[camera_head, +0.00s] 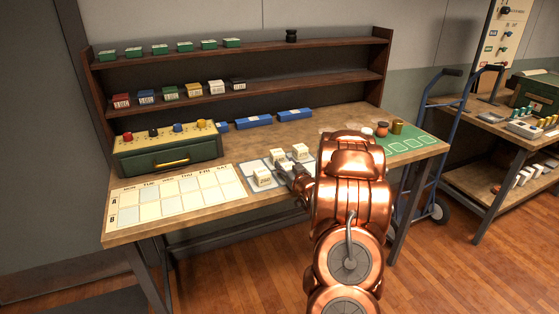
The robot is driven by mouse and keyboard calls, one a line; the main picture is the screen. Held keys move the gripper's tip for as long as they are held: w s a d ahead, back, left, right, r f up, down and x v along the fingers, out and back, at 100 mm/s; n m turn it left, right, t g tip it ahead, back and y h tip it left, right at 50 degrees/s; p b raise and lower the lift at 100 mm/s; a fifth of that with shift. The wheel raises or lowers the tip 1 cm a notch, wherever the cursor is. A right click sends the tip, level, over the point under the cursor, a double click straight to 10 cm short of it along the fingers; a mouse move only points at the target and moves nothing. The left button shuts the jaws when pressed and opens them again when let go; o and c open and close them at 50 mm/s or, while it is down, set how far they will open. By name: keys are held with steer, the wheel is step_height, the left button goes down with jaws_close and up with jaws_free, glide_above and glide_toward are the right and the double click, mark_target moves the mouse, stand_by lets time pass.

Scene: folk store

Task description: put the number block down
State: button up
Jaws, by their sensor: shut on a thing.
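My gripper (285,170) is small and dark in the view, at the end of my copper arm, over the front part of the workbench. It is shut on a number block, which is mostly hidden by the fingers. White number blocks show around it: one (262,178) left of the gripper, one (279,156) behind it and one (300,151) behind it to the right. They are on or over a pale grey mat (250,165) with marked cells. I cannot tell whether the held block touches the mat, and any number on it is too small to read.
A cream calendar board (178,200) lies left of the mat. A green drawer box (170,158) with coloured knobs stands behind the board. Blue boxes (294,114) lie at the back. A green mat (410,142) with small jars is at right, partly behind my arm.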

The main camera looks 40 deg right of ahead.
steer(key=shift+w+d+r, duration=0.1)
steer(key=shift+w+d, duration=0.1)
steer(key=shift+w, duration=0.15)
steer(key=o, duration=0.7)
steer(key=shift+f, duration=0.2)
steer(key=shift+c, duration=0.2)
steer(key=o, duration=0.5)
steer(key=shift+r, duration=0.1)
steer(key=shift+c, duration=0.2)
